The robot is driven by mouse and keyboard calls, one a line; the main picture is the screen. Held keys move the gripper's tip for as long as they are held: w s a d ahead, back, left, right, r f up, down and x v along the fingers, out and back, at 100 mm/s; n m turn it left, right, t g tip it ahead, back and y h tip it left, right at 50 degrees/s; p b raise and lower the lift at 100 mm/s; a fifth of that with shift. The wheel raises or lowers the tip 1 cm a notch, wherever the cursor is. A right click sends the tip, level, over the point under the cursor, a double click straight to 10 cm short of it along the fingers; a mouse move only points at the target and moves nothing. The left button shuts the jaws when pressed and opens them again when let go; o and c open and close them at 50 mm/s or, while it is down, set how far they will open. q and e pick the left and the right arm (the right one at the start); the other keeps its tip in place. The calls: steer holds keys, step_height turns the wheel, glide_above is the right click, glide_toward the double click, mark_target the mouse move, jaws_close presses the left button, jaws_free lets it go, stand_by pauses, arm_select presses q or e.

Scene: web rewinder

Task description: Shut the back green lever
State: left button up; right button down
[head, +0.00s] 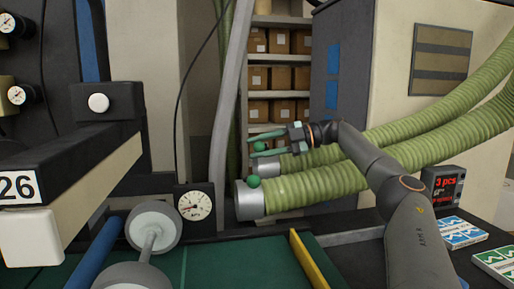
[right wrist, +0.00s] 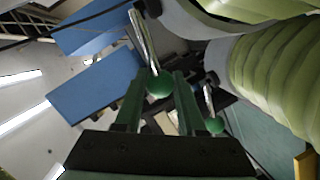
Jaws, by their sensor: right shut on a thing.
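The back green lever (right wrist: 160,84) shows in the right wrist view as a green ball on a metal rod, between my finger tips. In the head view its ball (head: 259,146) is at the end of the farther hose, partly covered by my fingers. My right gripper (head: 257,145) reaches in from the right and is shut on this ball; it also shows in the right wrist view (right wrist: 158,80). The front green lever's ball (head: 253,182) sits on the nearer hose end, apart from the gripper; it also shows in the wrist view (right wrist: 214,126). My left gripper is out of view.
Two ribbed green hoses (head: 330,186) with metal ends run to the right under my right arm. A pressure gauge (head: 195,205), a roller (head: 153,228) and a yellow bar (head: 314,262) lie in front. Shelves of boxes (head: 278,78) stand behind.

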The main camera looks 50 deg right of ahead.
steer(key=shift+s+d+n+g+y, duration=0.2)
steer(key=shift+s+n+g+y, duration=0.05)
steer(key=shift+n+g+y, duration=0.15)
stand_by(0.6)
steer(key=c, duration=0.5)
jaws_free()
steer(key=shift+w+a+m+t+h, duration=0.25)
steer(key=shift+m+t+h, duration=0.15)
steer(key=shift+m+h, duration=0.1)
steer(key=shift+w+m+t+h, duration=0.3)
steer(key=shift+m+t+h, duration=0.1)
steer(key=shift+w+a+m+h, duration=0.1)
steer(key=shift+w+m+h, duration=0.05)
steer(key=shift+m+h, duration=0.2)
steer(key=shift+w+t, duration=0.1)
steer(key=shift+t, duration=0.2)
